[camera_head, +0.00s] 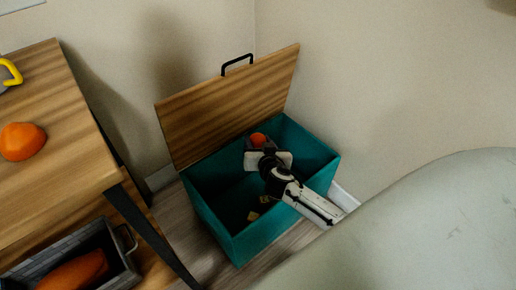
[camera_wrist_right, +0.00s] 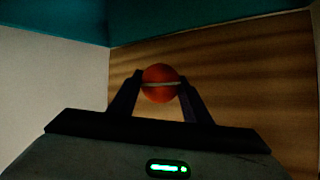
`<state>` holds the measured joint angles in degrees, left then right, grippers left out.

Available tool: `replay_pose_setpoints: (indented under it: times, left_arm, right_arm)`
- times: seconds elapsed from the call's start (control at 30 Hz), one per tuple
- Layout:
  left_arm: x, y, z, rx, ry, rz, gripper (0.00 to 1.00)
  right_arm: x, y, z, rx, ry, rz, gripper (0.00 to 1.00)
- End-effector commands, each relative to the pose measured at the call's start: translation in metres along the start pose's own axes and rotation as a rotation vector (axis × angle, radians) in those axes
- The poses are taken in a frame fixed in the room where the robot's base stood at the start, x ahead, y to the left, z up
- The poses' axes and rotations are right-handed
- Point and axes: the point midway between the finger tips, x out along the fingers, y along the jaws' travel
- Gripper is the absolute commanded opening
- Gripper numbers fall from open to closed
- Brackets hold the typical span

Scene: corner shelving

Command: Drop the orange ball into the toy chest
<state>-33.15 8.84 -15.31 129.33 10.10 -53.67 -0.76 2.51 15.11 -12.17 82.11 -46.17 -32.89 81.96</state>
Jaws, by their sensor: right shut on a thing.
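The toy chest (camera_head: 255,239) is a teal box on the floor with its wooden lid (camera_head: 225,105) raised and leaning back. My right gripper (camera_head: 259,143) is over the chest's opening, near its back side. It is shut on the orange ball (camera_head: 258,139). In the right wrist view, the ball (camera_wrist_right: 160,83) sits between the two dark fingers and has a pale band across it. I cannot tell the ball's exact height against the chest's rim. A few small yellowish pieces lie on the chest's floor. My left gripper is not in view.
A wooden shelf unit (camera_head: 70,120) stands at the left with an orange lump (camera_head: 22,141) on top. A grey bin (camera_head: 118,262) with an orange thing in it sits on its lower shelf. Walls meet behind the chest. A large pale surface covers the lower right.

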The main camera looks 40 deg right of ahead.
Motion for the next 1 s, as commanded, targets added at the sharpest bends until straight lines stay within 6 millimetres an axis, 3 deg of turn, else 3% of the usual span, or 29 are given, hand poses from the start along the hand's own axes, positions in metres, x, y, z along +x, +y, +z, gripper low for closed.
replay_pose_setpoints:
  times: [0.27,0.5,0.97,1.0]
  left_arm:
    - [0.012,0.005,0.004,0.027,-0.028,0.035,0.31]
    - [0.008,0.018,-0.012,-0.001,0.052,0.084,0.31]
    - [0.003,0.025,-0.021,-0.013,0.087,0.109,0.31]
    - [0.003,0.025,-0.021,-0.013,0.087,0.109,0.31]
  right_arm:
    - [0.011,0.007,0.027,-0.003,0.000,-0.002,0.22]
    - [0.021,0.012,0.050,-0.003,0.000,-0.003,0.22]
    - [0.023,0.013,0.057,-0.001,0.000,-0.002,0.22]
    - [0.023,0.013,0.057,-0.001,0.000,-0.002,0.47]
